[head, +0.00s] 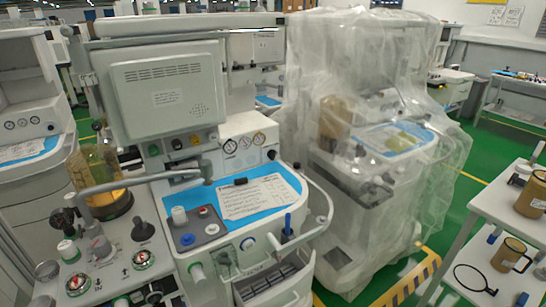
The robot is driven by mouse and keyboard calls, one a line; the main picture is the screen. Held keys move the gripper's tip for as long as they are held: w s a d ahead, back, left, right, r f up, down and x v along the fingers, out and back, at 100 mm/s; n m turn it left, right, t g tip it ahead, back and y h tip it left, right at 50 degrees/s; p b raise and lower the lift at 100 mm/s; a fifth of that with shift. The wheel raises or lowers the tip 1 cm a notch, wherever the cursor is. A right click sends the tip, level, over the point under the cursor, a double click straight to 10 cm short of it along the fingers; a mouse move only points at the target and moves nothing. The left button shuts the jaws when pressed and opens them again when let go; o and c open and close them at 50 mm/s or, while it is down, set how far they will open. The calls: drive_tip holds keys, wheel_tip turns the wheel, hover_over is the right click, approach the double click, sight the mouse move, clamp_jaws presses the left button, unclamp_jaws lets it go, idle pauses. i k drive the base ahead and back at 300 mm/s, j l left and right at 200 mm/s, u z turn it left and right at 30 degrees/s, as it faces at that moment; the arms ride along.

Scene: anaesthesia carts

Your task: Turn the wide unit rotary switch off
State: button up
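The nearest anaesthesia cart (160,88) fills the left and middle and is probably the wide unit. Its lower left panel carries a black knob (143,231), two round gauges with red and green marks (78,283) and several smaller fittings. A grey plate (193,230) on its worktop holds a white upright knob (179,215), a blue button and a red button. I cannot tell which of these is the rotary switch, nor its setting. My gripper is not in view.
A second cart under clear plastic (350,130) stands to the right. A white table (480,225) with brown mugs (509,254) is at the right edge. Green floor (455,200) shows between them, with a yellow-black striped edge (408,285). Another cart (25,110) stands at far left.

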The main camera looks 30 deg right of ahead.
sight(271, 155)
drive_tip(key=i+l+z, duration=0.35)
drive_tip(key=i+z, duration=0.2)
drive_tip(key=z, duration=0.15)
drive_tip(key=i+l, duration=0.05)
